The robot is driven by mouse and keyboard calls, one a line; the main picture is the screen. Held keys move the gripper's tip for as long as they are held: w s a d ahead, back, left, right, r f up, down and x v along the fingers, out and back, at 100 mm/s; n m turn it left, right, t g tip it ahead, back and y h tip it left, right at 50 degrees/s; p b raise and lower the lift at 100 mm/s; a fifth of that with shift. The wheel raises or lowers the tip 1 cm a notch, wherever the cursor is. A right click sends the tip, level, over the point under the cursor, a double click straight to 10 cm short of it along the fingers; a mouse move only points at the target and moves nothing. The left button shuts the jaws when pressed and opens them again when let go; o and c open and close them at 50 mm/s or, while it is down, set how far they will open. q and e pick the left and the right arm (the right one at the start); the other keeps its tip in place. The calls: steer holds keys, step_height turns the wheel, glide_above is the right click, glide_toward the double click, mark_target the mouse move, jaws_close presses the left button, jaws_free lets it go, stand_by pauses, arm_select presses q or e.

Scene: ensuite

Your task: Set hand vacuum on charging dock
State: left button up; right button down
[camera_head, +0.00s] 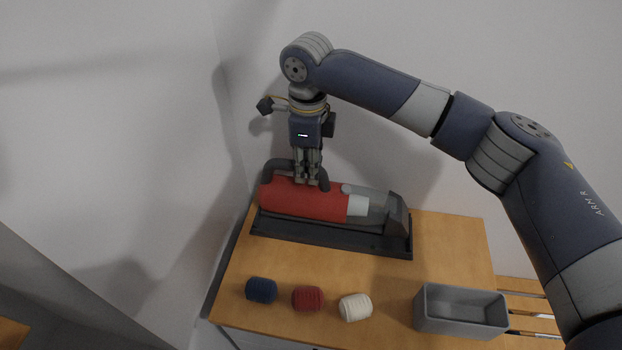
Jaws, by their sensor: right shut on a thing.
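The hand vacuum (310,201) has a red body, a dark handle and a clear grey nozzle part towards the right. It lies lengthwise over the dark charging dock (330,238) on the wooden cabinet top. From this angle I cannot tell whether it is fully seated or held slightly above the dock. My right gripper (306,180) points down from above and is shut on the hand vacuum at its handle. The fingertips partly hide the handle. My left gripper is not in view.
A blue roll (261,290), a red roll (308,298) and a white roll (355,307) lie along the front of the wooden top (445,250). A grey open bin (460,311) stands at the front right. Walls rise close behind and to the left.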

mark_target(308, 185)
step_height(308, 185, down, 3)
steer(key=shift+f+p, duration=0.15)
steer(key=shift+p, duration=0.3)
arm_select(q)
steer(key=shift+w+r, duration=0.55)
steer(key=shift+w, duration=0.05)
arm_select(e)
steer(key=shift+f, duration=0.3)
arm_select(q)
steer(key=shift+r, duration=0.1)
arm_select(e)
steer(key=c, duration=1.5)
jaws_free()
steer(key=shift+f, duration=0.15)
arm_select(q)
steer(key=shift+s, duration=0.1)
arm_select(e)
steer(key=shift+o, duration=0.2)
steer(key=shift+r, duration=0.2)
step_height(308, 185, up, 10)
steer(key=b, duration=0.3)
steer(key=shift+r, duration=0.25)
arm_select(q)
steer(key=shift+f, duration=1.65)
arm_select(e)
steer(key=shift+r, duration=0.7)
